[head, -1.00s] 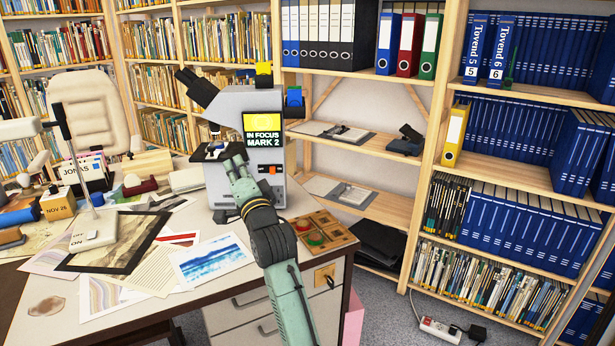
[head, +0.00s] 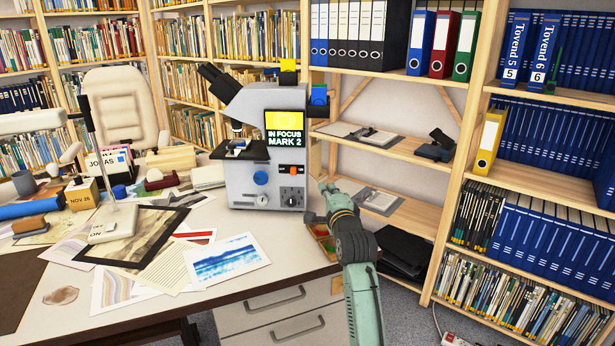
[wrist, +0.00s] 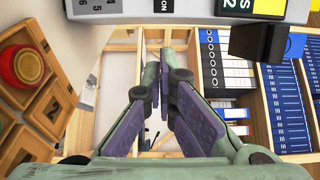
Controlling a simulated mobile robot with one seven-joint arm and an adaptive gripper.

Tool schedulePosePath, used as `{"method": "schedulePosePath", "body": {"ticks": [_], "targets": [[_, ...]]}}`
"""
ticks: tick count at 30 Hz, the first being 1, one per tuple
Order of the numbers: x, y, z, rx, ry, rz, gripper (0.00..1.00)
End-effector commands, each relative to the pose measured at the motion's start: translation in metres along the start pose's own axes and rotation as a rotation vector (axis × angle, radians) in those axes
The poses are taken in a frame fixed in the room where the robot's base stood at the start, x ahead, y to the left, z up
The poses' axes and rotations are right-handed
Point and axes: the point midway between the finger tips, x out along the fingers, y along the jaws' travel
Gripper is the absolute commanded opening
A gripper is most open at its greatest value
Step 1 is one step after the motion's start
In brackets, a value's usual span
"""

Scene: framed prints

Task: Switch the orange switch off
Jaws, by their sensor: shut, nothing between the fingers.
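The grey microscope (head: 265,145) stands on the desk, with a lit yellow screen reading "IN FOCUS MARK 2". The small orange switch (head: 292,169) sits on its front, below the screen and above a dark dial (head: 292,196). Its on or off position is too small to read. My gripper (head: 322,187) is to the right of the microscope, apart from the switch. In the wrist view my gripper (wrist: 160,60) has its fingers close together, shut and empty. Part of the microscope (wrist: 130,8) shows along the top there; the orange switch is not in that view.
Shelves (head: 400,145) with binders stand behind and right. Prints (head: 225,258) and a lamp (head: 112,222) occupy the desk's left and front.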

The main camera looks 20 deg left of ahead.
Motion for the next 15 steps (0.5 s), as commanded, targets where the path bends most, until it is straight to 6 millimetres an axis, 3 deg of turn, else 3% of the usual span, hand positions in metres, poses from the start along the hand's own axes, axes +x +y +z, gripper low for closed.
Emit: {"method": "schedulePosePath", "body": {"ticks": [14,15], "targets": [[0.089,-0.004,0.0,-0.003,0.001,0.001,0.0],[0.091,-0.005,0.009,-0.004,-0.003,0.0,0.0]]}}
